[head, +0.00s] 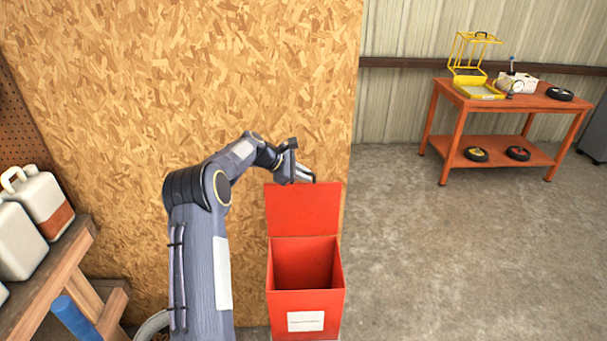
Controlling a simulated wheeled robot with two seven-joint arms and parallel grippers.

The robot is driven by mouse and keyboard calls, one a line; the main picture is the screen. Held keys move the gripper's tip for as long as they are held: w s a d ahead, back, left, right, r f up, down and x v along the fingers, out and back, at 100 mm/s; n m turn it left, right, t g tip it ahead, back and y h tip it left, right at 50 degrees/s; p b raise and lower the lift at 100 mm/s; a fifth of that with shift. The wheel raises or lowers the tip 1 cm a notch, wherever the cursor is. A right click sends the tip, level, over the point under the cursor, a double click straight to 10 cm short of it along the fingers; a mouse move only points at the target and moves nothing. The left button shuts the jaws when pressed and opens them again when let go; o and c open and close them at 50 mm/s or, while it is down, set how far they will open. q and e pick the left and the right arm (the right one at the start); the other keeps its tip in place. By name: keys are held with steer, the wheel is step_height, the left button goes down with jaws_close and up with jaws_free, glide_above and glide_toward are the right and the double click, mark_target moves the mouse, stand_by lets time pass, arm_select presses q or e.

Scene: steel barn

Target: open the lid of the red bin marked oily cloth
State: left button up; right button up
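The red bin (305,302) stands on the floor in front of the wood-chip board wall. A white label (306,321) is on its front, with print too small to read. Its red lid (303,209) stands upright at the back, and the bin's mouth is open. The inside that shows looks empty; the bottom is partly hidden. My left gripper (309,177) is at the top edge of the raised lid; I cannot tell whether it touches the lid or whether its fingers are apart. My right gripper is not in view.
Wooden shelving (62,270) with white jugs (45,204) stands at the left, a blue cylinder (75,318) near it. An orange table (505,104) with tools and wheels stands back right. The concrete floor (440,255) right of the bin is clear.

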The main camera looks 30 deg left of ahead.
arm_select(q)
steer(key=o, duration=0.4)
steer(key=shift+d+f, duration=0.1)
steer(key=shift+b+v, duration=0.95)
steer(key=shift+v, duration=3)
